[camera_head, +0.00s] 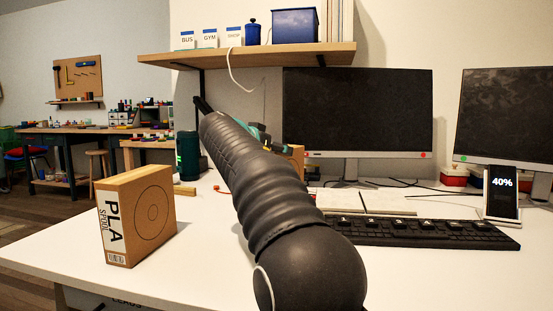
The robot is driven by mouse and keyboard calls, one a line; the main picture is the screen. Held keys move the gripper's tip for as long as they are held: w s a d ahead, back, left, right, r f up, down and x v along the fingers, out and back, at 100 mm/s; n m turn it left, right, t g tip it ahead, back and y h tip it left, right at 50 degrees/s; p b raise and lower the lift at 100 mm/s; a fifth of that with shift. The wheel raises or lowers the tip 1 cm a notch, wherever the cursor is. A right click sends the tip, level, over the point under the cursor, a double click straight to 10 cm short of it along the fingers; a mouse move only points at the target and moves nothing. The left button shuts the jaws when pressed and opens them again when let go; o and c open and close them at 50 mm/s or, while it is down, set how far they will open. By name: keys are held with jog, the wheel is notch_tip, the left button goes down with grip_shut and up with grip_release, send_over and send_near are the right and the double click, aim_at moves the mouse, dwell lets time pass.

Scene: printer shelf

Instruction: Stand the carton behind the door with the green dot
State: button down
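The carton (136,214), a brown box marked PLA SPOOL with a ring drawn on its broad face, stands upright on the white desk at the left. My dark ribbed arm rises from the bottom middle and reaches up and away past it. The end of my arm, with my gripper, is mostly hidden behind the arm's own links, and its fingers cannot be made out. The carton stands apart from my arm, to its left. No door shows clearly.
A keyboard (425,233), a phone on a stand (500,192) and a second monitor (508,115) occupy the right. A dark cylinder (188,156) stands behind the carton. A wooden shelf (270,54) hangs above.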

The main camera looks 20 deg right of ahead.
jog(key=shift+f, duration=0.75)
jog(key=shift+f+b, duration=0.2)
jog(key=shift+b, duration=0.1)
jog(key=shift+c, duration=1.1)
grip_release()
jog(key=shift+r, duration=0.1)
